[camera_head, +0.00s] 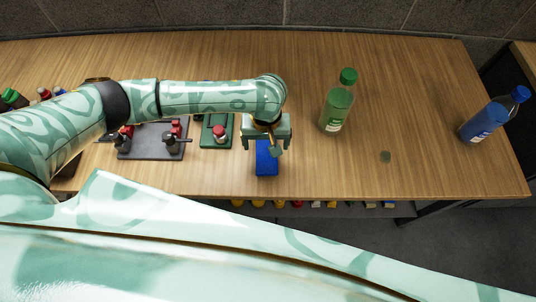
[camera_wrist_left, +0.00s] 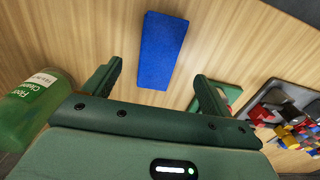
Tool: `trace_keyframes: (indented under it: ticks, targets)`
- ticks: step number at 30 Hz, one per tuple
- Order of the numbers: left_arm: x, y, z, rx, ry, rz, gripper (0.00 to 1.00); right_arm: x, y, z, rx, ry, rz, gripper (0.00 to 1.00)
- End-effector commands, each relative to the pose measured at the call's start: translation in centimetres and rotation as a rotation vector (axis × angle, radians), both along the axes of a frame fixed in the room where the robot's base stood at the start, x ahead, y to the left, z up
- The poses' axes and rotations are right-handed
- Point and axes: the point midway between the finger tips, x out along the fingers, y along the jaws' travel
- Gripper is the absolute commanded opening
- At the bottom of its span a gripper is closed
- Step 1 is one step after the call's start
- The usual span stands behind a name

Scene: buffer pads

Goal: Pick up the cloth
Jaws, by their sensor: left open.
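The cloth (camera_head: 266,162) is a flat blue rectangle lying on the wooden table near its front edge. It also shows in the left wrist view (camera_wrist_left: 162,50), ahead of the fingertips. My left gripper (camera_head: 267,146) is above the table at the cloth's far end, and it hides part of the cloth in the head view. In the left wrist view the gripper's two fingers (camera_wrist_left: 158,72) are spread apart with nothing between them. The cloth appears apart from the fingers. My right gripper is not in view.
A green bottle (camera_head: 338,105) stands right of my left gripper. A blue bottle (camera_head: 488,120) stands at the far right. A green pad (camera_head: 217,131) and a dark tray (camera_head: 145,142) with several items are to the left.

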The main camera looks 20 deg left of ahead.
Motion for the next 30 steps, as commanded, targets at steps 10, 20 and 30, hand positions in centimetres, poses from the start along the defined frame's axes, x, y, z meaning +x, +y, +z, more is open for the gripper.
trace_keyframes:
  ticks: [10,20,30]
  targets:
    - [0.1,-0.1,-3.5,-0.002,0.000,0.000,0.85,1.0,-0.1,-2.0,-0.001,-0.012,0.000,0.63]
    - [0.3,-0.1,-7.7,-0.002,-0.002,0.000,0.85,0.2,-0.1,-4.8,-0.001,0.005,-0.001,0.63]
    - [0.3,-0.1,-7.4,-0.001,-0.003,0.000,0.36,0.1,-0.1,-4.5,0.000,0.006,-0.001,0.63]
